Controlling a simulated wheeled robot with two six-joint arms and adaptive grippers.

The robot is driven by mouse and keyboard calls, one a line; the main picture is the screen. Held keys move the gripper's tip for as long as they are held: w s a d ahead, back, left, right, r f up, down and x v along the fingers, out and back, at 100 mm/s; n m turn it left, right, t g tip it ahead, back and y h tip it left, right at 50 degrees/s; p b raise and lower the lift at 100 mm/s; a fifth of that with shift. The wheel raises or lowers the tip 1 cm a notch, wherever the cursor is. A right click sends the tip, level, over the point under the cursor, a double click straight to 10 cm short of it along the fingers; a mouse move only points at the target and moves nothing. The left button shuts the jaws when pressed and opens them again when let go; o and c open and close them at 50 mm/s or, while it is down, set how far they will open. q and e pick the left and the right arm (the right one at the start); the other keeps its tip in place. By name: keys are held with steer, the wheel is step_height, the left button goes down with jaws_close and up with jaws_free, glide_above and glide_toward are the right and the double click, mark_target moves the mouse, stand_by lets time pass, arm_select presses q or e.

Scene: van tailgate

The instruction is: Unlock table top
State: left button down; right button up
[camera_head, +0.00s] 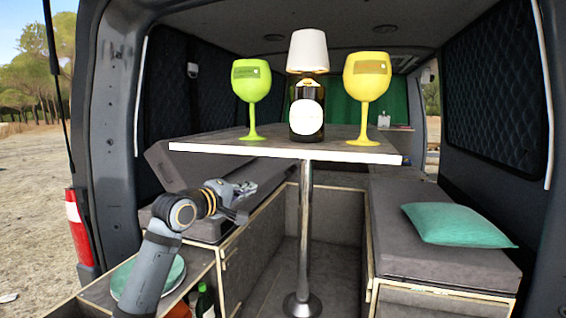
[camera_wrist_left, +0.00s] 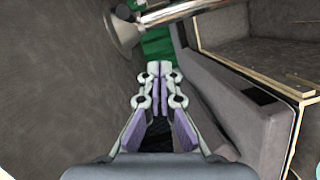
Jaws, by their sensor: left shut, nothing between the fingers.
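My left gripper (camera_head: 248,188) is below the table top's left part, left of the leg, apart from both. In the left wrist view its fingers (camera_wrist_left: 160,70) are together and empty, with the metal leg (camera_wrist_left: 185,10) and its flared end (camera_wrist_left: 122,25) beyond. No lock shows clearly. My right gripper is out of view.
Grey cushioned benches (camera_head: 430,240) flank the table, with a teal pillow (camera_head: 457,225) on the right one. The floor around the leg is clear.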

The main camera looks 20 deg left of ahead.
arm_select(q)
steer(key=shift+n, duration=0.4)
steer(key=r, duration=0.4)
steer(key=shift+a+r, duration=0.3)
steer(key=shift+a, duration=0.05)
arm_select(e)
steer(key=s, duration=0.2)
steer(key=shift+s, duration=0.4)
arm_select(q)
steer(key=shift+w, duration=0.1)
steer(key=w+d+f+p, duration=0.1)
steer(key=w+d+p, duration=0.5)
steer(key=w, duration=0.3)
steer(key=shift+w+d+f, duration=0.15)
steer(key=shift+d, duration=0.2)
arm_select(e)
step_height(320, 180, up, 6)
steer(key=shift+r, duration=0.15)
arm_select(q)
steer(key=shift+p, duration=0.3)
